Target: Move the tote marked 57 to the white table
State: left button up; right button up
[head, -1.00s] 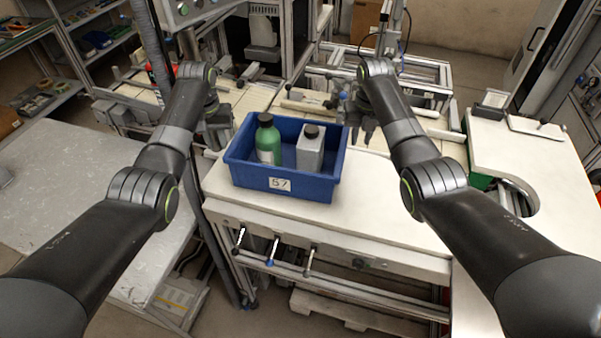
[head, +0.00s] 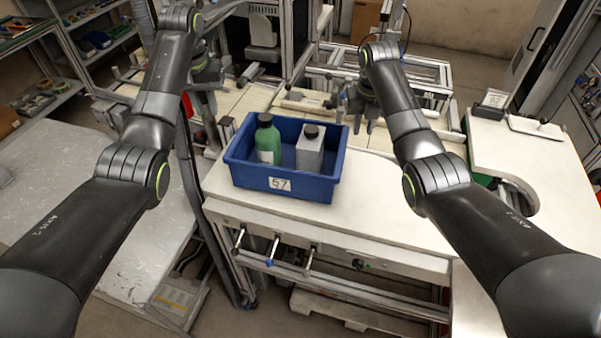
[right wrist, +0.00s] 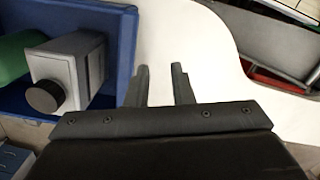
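The blue tote (head: 310,187) marked 57 stands upright on a cream-topped bench (head: 390,215), its label facing me. It holds a green bottle (head: 268,142) and a grey-white bottle with a dark cap (head: 309,153). My left gripper (head: 212,128) is left of and beyond the tote, apart from it; its opening is unclear. My right gripper (head: 362,122) is beyond the tote's right end, apart from it. In the right wrist view its two fingers (right wrist: 161,88) are spread with nothing between them, and the tote's wall (right wrist: 123,50) is to their left.
A pale grey-white table (head: 80,215) is at the left, across a narrow gap. A white table with a curved cutout (head: 545,185) is at the right. Machine frames (head: 430,85) stand behind the bench. The bench top right of the tote is clear.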

notch_tip(320, 180, up, 8)
jog(key=shift+s, duration=0.25)
dwell(0.5)
